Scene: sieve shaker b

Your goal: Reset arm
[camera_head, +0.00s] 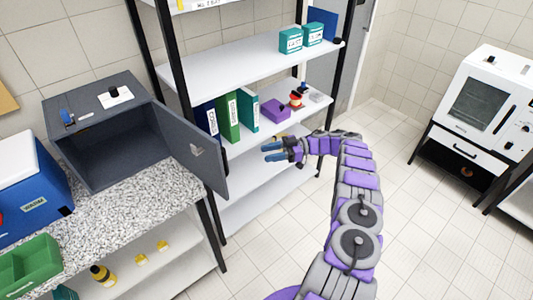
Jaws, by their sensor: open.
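My arm reaches up from the bottom of the picture and bends left at its far end. My gripper (272,153) has blue fingertips that point left. It is open, and nothing shows between its fingers. It hangs in front of the shelf unit, right of the open door (192,148) of a dark grey box (105,142). It appears apart from the door and the shelves, though the exact distance to the shelf is hard to tell.
A granite counter (130,218) holds the grey box, a blue cooler (30,190) and a green bin (28,264). The shelf unit (215,70) holds binders (228,118), a purple box (275,110) and teal boxes (291,40). A white oven (480,105) stands right. The tiled floor between is clear.

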